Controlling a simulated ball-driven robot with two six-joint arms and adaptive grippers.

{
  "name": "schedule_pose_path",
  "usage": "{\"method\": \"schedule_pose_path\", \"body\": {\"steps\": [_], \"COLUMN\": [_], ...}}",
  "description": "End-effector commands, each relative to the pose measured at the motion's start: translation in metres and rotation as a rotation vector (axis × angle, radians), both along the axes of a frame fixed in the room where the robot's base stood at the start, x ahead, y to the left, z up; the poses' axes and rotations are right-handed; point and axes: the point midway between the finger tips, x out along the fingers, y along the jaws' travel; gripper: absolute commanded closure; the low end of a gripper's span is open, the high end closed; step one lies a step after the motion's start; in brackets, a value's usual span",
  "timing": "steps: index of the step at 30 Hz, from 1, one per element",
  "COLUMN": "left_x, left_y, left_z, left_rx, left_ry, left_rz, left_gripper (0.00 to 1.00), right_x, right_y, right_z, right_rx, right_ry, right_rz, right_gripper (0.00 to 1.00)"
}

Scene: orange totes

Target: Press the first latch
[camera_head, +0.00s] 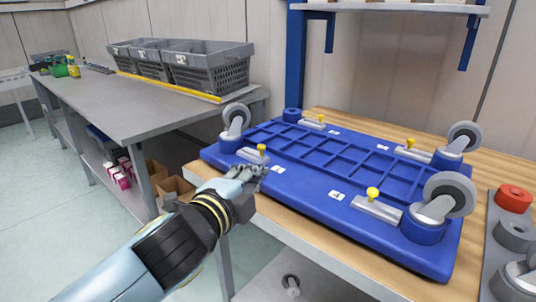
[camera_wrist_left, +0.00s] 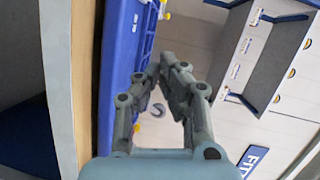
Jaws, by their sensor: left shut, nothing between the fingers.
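A blue dolly (camera_head: 300,185) lies wheels-up on a wooden-topped table. It has several grey latches with yellow knobs: near-left latch (camera_head: 252,155), near-right latch (camera_head: 377,208), far-left latch (camera_head: 313,124) and far-right latch (camera_head: 411,152). White number labels sit beside them; I cannot tell which latch is the first. My left gripper (camera_head: 258,172) is shut and empty at the dolly's near-left edge, just in front of the near-left latch. Whether it touches the dolly is unclear. In the left wrist view, the gripper fingers (camera_wrist_left: 165,65) are beside the blue dolly (camera_wrist_left: 118,60). My right gripper is out of view.
Grey caster wheels stand up at the dolly's corners, including one (camera_head: 449,195) at near right. A grey holder with red and grey rings (camera_head: 514,199) is at the right. A grey bench (camera_head: 130,100) with grey baskets (camera_head: 208,70) stands at the left.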

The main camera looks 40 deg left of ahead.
Motion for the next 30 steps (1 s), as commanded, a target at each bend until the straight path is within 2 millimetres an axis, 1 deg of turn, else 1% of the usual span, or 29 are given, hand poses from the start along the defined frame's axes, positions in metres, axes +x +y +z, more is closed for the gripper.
{"method": "schedule_pose_path", "body": {"steps": [5, 15, 17, 18, 21, 24, 30], "left_x": [0.02, 0.09, 0.1, 0.102, 0.108, 0.113, 0.116], "left_y": [0.005, 0.021, 0.025, 0.032, 0.043, 0.05, 0.055], "left_z": [-0.002, -0.013, -0.015, -0.017, -0.019, -0.021, -0.023], "left_rx": [0.001, 0.0, 0.002, 0.006, 0.003, 0.002, -0.001], "left_ry": [-0.002, -0.001, 0.001, 0.001, 0.001, 0.0, 0.001], "left_rz": [0.0, 0.001, 0.001, 0.0, 0.0, 0.0, 0.0], "left_gripper": [1.0, 1.0, 1.0, 1.0, 1.0, 1.0, 1.0], "right_x": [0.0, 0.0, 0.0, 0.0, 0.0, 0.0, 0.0], "right_y": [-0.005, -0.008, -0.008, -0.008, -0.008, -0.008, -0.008], "right_z": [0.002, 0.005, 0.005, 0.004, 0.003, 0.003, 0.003], "right_rx": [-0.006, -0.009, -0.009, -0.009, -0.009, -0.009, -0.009], "right_ry": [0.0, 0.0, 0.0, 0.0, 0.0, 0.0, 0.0], "right_rz": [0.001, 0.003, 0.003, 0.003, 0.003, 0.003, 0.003], "right_gripper": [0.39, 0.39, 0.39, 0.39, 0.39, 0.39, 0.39]}}
